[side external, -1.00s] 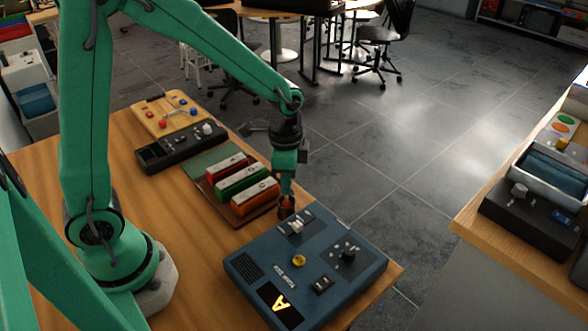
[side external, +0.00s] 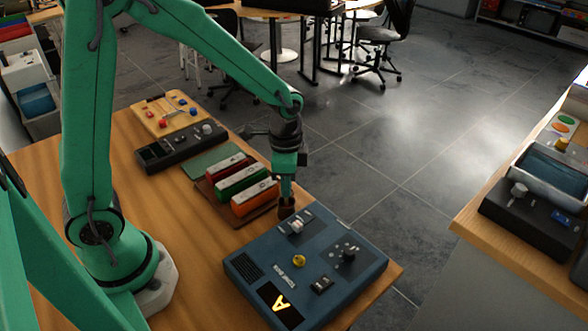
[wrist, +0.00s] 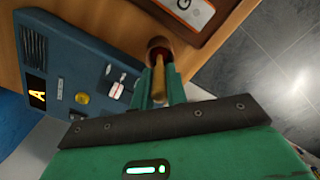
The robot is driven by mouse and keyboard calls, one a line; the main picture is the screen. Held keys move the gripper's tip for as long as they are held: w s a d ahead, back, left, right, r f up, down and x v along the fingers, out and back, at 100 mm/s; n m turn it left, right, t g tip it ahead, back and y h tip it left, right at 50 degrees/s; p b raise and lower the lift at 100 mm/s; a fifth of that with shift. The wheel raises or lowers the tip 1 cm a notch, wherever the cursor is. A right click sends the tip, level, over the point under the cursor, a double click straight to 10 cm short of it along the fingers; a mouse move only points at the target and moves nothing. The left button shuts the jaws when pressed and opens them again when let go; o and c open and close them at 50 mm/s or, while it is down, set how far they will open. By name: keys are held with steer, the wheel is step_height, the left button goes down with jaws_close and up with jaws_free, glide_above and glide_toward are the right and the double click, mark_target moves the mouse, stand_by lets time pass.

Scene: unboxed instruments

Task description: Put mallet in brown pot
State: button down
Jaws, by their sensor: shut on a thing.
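The brown pot (side external: 286,208) stands on the wooden table, between the orange instrument and the blue box; its round mouth also shows in the wrist view (wrist: 153,44). My gripper (side external: 287,188) is directly above the pot, pointing down. In the wrist view my gripper (wrist: 160,80) is shut on the mallet (wrist: 158,88), whose pale wooden handle runs between the fingers towards the pot's mouth. Something red shows at the mouth, perhaps the mallet's head. The mallet's lower end looks to be at or inside the mouth; its depth is hidden.
A blue control box (side external: 310,265) with knobs lies close beside the pot. Red, green and orange instruments (side external: 254,198) lie in a brown tray on the other side. A black device (side external: 180,148) and a wooden board (side external: 165,115) are farther back. Bare table lies at left.

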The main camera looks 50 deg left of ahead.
steer(key=shift+f, duration=0.15)
steer(key=c, duration=1.3)
jaws_free()
steer(key=shift+r, duration=3.95)
steer(key=shift+r, duration=0.1)
